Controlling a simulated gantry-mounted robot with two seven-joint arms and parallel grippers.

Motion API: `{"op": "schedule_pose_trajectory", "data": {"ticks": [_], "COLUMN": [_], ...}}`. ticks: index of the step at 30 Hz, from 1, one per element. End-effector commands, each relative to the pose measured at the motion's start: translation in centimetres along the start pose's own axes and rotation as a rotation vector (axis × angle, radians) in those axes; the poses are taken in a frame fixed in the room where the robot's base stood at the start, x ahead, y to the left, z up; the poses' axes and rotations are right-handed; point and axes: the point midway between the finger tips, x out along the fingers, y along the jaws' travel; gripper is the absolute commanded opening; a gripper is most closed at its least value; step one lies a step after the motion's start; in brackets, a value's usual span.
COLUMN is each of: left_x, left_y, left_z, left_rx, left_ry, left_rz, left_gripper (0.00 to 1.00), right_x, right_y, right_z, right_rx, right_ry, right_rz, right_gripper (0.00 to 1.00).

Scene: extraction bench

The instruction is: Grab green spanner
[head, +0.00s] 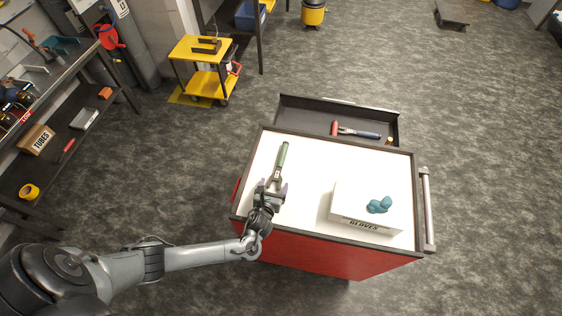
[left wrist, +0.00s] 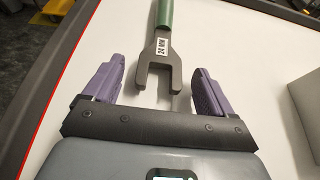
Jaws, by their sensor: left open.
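The green spanner (head: 281,158) lies on the white top of the red tool cart. It has a green handle and a grey open-ended head. In the left wrist view the spanner (left wrist: 161,45) points its forked head toward my gripper, with a "24 MM" label on it. My left gripper (head: 271,189) is at the spanner's head end in the head view. In the left wrist view my left gripper (left wrist: 155,85) is open, its purple fingers on either side of the fork with nothing between them touching visibly. My right gripper is not in view.
A white gloves box (head: 348,216) with teal gloves (head: 379,205) on it stands at the right of the cart top (head: 318,160). A shelf unit (head: 75,135) stands at the left.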

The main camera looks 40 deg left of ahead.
Motion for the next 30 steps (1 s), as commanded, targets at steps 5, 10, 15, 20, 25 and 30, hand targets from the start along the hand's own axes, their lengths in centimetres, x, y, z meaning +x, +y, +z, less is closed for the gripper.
{"op": "schedule_pose_trajectory", "data": {"ticks": [5,10,15,20,25,30], "left_x": [0.45,0.43,0.41,0.40,0.42,0.38], "left_y": [-0.02,-0.02,-0.01,-0.01,-0.02,-0.01], "left_z": [0.01,0.01,0.00,0.00,0.09,0.19], "left_rx": [0.000,-0.001,-0.001,-0.001,-0.001,-0.002], "left_ry": [0.000,0.000,0.001,0.001,-0.001,-0.002], "left_rz": [0.000,0.000,0.000,0.000,0.000,0.000], "left_gripper": [0.85,0.81,0.54,0.30,0.21,0.21], "right_x": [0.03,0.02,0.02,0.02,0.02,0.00], "right_y": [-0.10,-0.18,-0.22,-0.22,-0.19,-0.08], "right_z": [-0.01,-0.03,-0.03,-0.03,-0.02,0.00], "right_rx": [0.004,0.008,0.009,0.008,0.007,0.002], "right_ry": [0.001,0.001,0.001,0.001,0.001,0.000], "right_rz": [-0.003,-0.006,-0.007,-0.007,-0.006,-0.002], "right_gripper": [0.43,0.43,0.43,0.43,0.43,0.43]}}
